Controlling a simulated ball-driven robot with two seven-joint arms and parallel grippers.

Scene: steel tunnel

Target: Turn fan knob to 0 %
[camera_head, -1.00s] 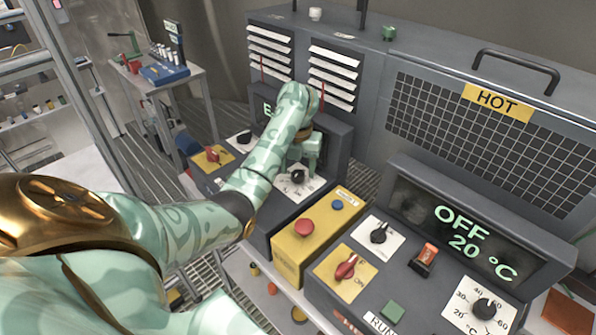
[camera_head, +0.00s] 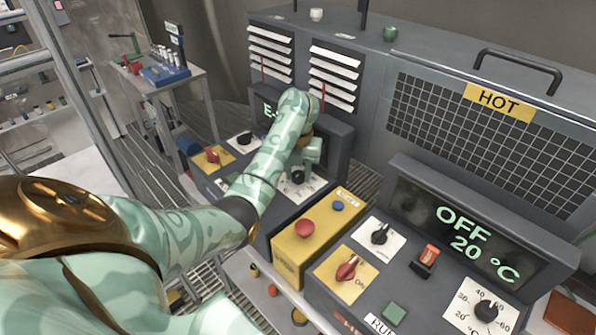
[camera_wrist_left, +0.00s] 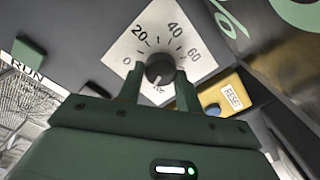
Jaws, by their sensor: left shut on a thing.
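The fan knob (camera_head: 298,174) is a dark round knob on a white scale plate on the left control box, partly behind my left arm in the head view. In the left wrist view the knob (camera_wrist_left: 159,68) sits on the plate with marks 0, 20, 40 and 60; where its pointer stands is hard to tell. My left gripper (camera_head: 304,160) is down at this knob. In the wrist view its two green fingers (camera_wrist_left: 159,85) stand one on each side of the knob, shut on it. The display behind, with green characters, is mostly hidden by my arm. My right gripper is not in view.
A yellow box with a red button (camera_head: 304,227) and a blue button (camera_head: 338,206) stands just right of the plate. A red switch (camera_head: 213,156) and another black knob (camera_head: 244,138) are to the left. The heater box (camera_head: 400,262) with its OFF 20 °C display is at right.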

